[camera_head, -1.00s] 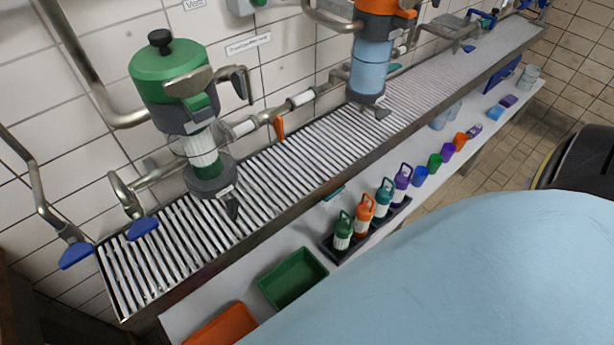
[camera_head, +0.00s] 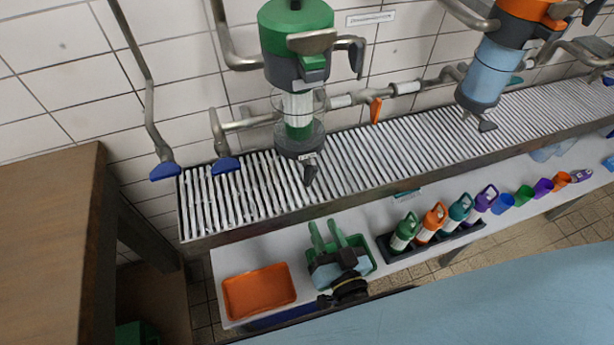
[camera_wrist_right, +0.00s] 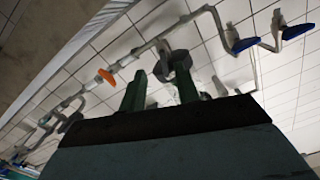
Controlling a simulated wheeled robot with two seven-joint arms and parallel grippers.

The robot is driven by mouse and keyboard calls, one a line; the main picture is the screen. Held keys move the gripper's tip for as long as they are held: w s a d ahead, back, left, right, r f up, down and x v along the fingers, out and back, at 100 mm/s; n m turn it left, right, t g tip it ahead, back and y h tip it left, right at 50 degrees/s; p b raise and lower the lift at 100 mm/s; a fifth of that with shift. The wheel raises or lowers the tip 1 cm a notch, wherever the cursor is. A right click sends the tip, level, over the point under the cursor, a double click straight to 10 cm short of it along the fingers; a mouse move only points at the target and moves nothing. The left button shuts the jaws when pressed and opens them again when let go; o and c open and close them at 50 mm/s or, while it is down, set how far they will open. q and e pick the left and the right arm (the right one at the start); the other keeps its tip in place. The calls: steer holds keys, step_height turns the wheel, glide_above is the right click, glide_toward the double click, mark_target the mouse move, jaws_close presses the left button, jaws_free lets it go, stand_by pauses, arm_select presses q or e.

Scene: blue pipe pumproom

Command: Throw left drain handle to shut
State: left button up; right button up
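The left filter unit has a green top (camera_head: 297,30), a clear section and a dark base (camera_head: 300,140) above the grate. A short black lever (camera_head: 310,175) hangs from that base, pointing down and forward; I take it for the left drain handle. An orange lever (camera_head: 376,110) hangs from the pipe to its right. My right gripper (camera_head: 324,225) is open and empty, its green fingers pointing up toward the grate, below and in front of the black lever and apart from it. In the right wrist view its two fingers (camera_wrist_right: 157,78) stand apart below a dark round part (camera_wrist_right: 175,66). My left gripper is not in view.
The slatted grate (camera_head: 235,205) has a raised front edge. Below it, a shelf holds an orange tray (camera_head: 259,292), a green tray partly behind my gripper, and several bottles (camera_head: 434,220). Blue paddles (camera_head: 226,166) hang at left. A brown cabinet (camera_head: 50,220) stands far left.

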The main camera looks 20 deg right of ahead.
mark_target(309, 185)
steer(key=shift+m, duration=0.3)
steer(key=w, duration=0.4)
steer(key=w+r, duration=0.1)
steer(key=w, duration=0.8)
steer(key=shift+w+a+r+b, duration=0.1)
steer(key=shift+w+r+b, duration=0.05)
steer(key=shift+w+b, duration=0.15)
jaws_close()
